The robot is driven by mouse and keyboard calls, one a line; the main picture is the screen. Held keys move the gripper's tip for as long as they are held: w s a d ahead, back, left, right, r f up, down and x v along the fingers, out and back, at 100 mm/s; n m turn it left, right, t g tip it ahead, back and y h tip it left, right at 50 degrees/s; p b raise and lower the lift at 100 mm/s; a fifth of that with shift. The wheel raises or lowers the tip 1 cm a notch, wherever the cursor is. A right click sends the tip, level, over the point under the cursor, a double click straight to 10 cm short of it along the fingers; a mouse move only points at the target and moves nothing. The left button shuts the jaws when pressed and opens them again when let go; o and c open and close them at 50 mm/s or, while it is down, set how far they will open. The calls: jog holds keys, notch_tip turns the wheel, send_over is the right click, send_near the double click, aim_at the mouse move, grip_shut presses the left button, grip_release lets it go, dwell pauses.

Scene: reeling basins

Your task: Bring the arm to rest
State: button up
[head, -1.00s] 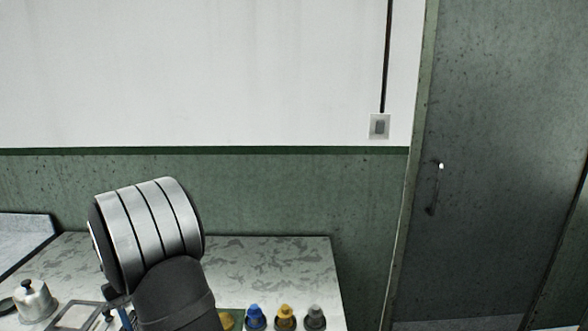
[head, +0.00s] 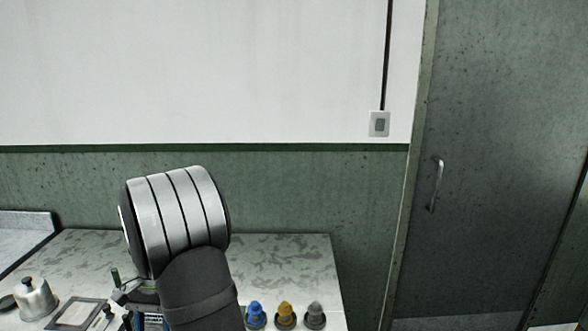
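My arm shows in the head view as a thick dark link topped by a silver banded joint, in front of the marbled table (head: 290,262). My gripper cannot be made out; the arm hides much of the table's middle. Small metal and green parts (head: 128,286) show just left of the arm, and I cannot tell what they belong to.
A silver lidded pot (head: 36,299) and a framed tray (head: 76,314) stand at the left. Blue (head: 255,314), yellow (head: 286,314) and grey (head: 315,314) knobbed pieces line the front right. A wall switch (head: 379,124) and door (head: 500,160) are beyond. The table's back right is clear.

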jog(key=m, duration=0.2)
jog(key=m+y, duration=0.1)
jog(key=m, duration=0.1)
jog(key=m+t+y, duration=0.1)
jog(key=m, duration=0.2)
jog(key=shift+s+d, duration=0.1)
jog(key=shift+d, duration=0.2)
jog(key=shift+y, duration=0.3)
jog(key=o, duration=1.1)
jog(key=w+r+n+t+y, duration=0.1)
jog(key=w+r+n+t, duration=0.1)
jog(key=r+n+t, duration=0.3)
jog(key=w+r+n+t, duration=0.1)
jog(key=w+r+n, duration=0.15)
jog(key=r, duration=0.45)
jog(key=x, duration=0.9)
jog(key=shift+w+a+f, duration=0.1)
jog(key=shift+w+f, duration=0.05)
jog(key=shift+f, duration=0.05)
jog(key=v, duration=1)
